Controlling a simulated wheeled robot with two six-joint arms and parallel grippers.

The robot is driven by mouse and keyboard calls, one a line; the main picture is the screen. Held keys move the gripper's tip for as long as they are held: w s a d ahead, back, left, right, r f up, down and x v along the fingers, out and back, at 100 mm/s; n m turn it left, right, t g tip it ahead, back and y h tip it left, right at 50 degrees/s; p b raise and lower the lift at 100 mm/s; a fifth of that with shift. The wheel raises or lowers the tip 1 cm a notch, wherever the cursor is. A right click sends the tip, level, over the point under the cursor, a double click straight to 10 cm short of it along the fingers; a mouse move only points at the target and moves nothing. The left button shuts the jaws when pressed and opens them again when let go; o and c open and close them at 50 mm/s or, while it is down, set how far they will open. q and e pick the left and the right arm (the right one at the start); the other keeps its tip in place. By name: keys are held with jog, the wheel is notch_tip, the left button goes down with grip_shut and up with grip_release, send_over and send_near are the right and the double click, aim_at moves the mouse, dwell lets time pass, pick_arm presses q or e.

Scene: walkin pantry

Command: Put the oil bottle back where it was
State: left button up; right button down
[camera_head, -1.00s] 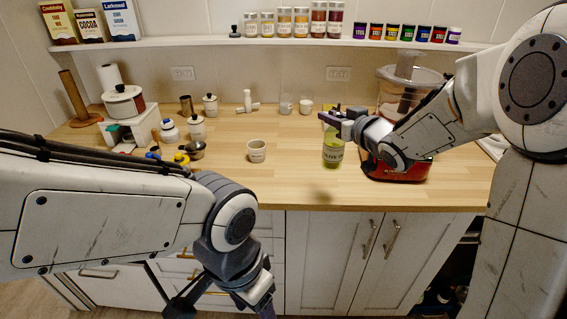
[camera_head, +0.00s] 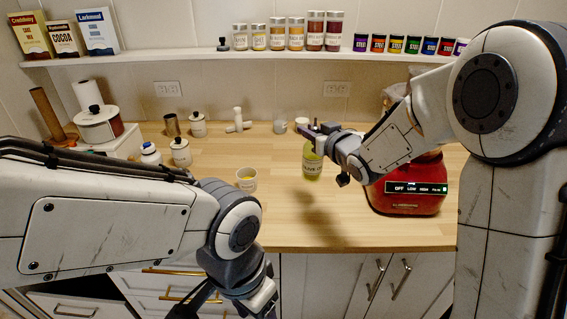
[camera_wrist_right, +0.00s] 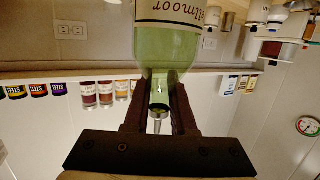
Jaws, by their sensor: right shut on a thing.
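The green oil bottle (camera_head: 312,165), with a white label, hangs upright in my right gripper (camera_head: 318,135) over the right-middle of the wooden counter. A faint shadow lies below it, so it seems a little above the surface. In the right wrist view the bottle (camera_wrist_right: 170,50) appears upside down, and my right gripper (camera_wrist_right: 160,105) has its fingers on both sides of its neck. My left gripper (camera_head: 222,304) is low at the bottom edge, in front of the drawers, partly cut off; its jaws are unclear.
A red appliance (camera_head: 408,195) with a control panel stands to the right of the bottle. A small white cup (camera_head: 246,180) stands to the left. Jars and a paper roll (camera_head: 88,95) fill the left counter. A shelf (camera_head: 200,54) with jars and boxes runs behind. The front-middle counter is clear.

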jog(key=w+a+f+p, duration=0.1)
jog(key=a+f, duration=0.6)
jog(key=f, duration=0.1)
jog(key=shift+w, duration=0.1)
jog(key=shift+f, duration=0.2)
jog(key=c, duration=0.7)
grip_release()
jog(key=shift+c, duration=0.2)
